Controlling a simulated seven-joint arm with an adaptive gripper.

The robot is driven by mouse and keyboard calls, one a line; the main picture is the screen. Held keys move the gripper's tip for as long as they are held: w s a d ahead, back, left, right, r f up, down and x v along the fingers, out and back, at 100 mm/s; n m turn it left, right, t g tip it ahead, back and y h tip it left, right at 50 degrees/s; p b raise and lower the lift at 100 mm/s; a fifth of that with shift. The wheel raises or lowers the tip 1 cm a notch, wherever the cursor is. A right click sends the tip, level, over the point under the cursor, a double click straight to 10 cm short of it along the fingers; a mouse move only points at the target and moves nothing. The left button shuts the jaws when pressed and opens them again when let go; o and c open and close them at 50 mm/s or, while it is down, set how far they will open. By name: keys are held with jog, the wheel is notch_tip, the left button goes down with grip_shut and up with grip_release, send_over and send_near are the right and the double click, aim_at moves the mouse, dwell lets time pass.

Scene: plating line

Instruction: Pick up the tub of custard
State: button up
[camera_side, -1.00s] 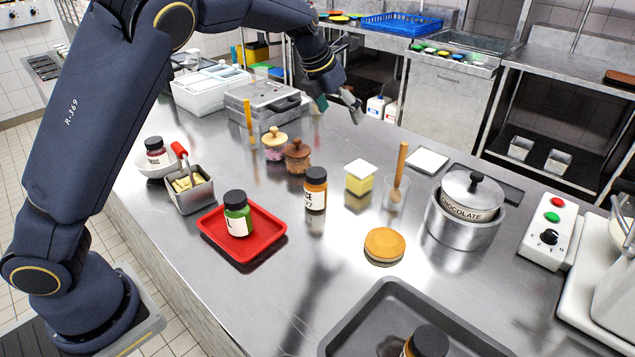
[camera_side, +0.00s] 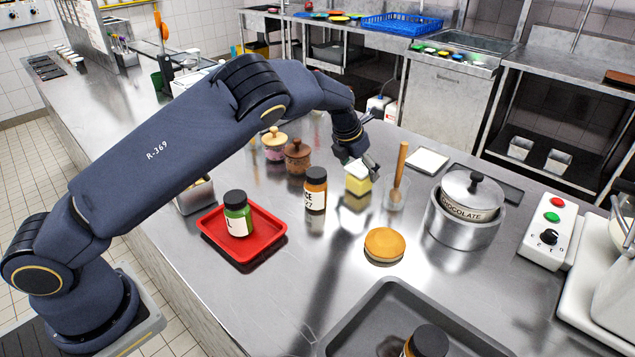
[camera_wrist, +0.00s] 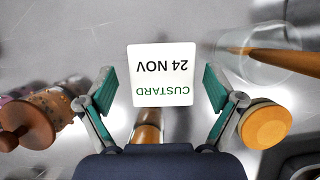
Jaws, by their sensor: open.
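The custard tub (camera_side: 358,184) is a small square yellow tub with a white lid, standing on the steel counter. In the wrist view its lid (camera_wrist: 162,72) reads "CUSTARD 24 NOV" upside down. My gripper (camera_side: 360,172) is at the tub's top in the side view and partly covers its lid. In the wrist view my gripper (camera_wrist: 160,90) is open, with one green-padded finger on each side of the lid and a visible gap on both sides. Nothing is held. How far the fingertips are above or beside the tub's walls is hard to tell.
A clear cup with a wooden stick (camera_side: 398,180) stands close right of the tub. Two wooden-lidded jars (camera_side: 297,157) stand further left. A chocolate pot (camera_side: 464,215) is at right.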

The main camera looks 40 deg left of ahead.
aim_at(361, 170)
jog(key=x, duration=0.3)
jog(key=shift+w+d+f, duration=0.1)
jog(key=shift+d+f, duration=0.05)
jog(key=shift+f, duration=0.15)
jog(key=c, duration=1.4)
